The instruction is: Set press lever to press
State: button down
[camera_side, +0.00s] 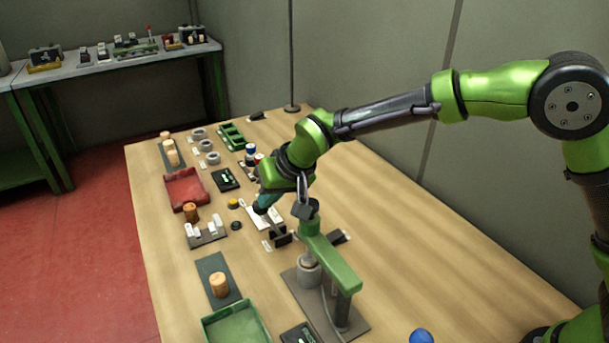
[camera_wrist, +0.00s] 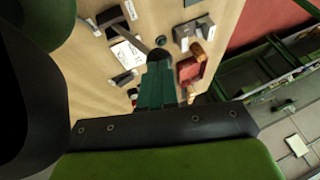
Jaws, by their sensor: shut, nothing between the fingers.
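A grey bar (camera_wrist: 134,41), which looks like the press lever, runs from a dark block (camera_wrist: 110,16) toward my fingertips in the wrist view. The dark block also shows in the side view (camera_side: 281,238), near the green press (camera_side: 330,256). My gripper (camera_side: 262,207) is low over the table at the white card (camera_side: 266,219), its teal fingers together and empty. In the wrist view my gripper (camera_wrist: 158,56) has its tips close to the bar's free end; I cannot tell whether they touch. A white card with a drawing (camera_wrist: 127,55) lies beside the bar.
A red tray (camera_side: 186,190), a rack with white pieces (camera_side: 205,235), a cork on a dark mat (camera_side: 219,285) and a green tray (camera_side: 236,325) stand along the left side. The press stands close in front of my gripper. The table's right side is mostly clear.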

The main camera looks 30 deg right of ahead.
jog(key=shift+a+f+h, duration=0.25)
jog(key=shift+a+h, duration=0.45)
jog(key=shift+a, duration=0.3)
jog(key=shift+a+f, duration=0.4)
jog(key=shift+a, duration=0.4)
jog(key=shift+d, duration=0.1)
